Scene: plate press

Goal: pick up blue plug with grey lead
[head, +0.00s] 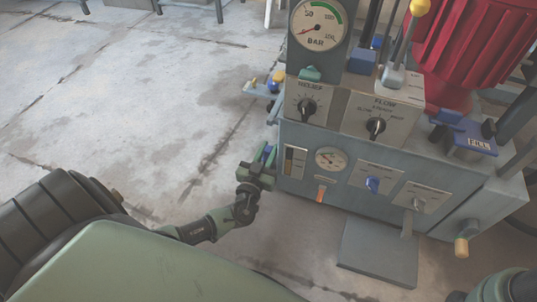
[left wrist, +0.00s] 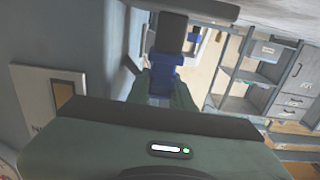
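My left gripper (head: 266,155) is at the left side of the grey machine, its green fingers pointing up toward a small blue part. This blue part, likely the blue plug (left wrist: 165,75), shows between the fingers in the left wrist view, below a dark grey block. The fingers stand on either side of it, but I cannot tell whether they press on it. In the head view the plug is mostly hidden by the fingers. I cannot make out its grey lead. My right gripper is out of view; only part of my right arm shows at the lower right.
The grey machine (head: 300,205) stands close to the right of my left gripper, with dials, knobs and levers. A small ledge (head: 256,90) with blue and yellow parts juts from its far left side. A grey plate (head: 378,255) lies before it.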

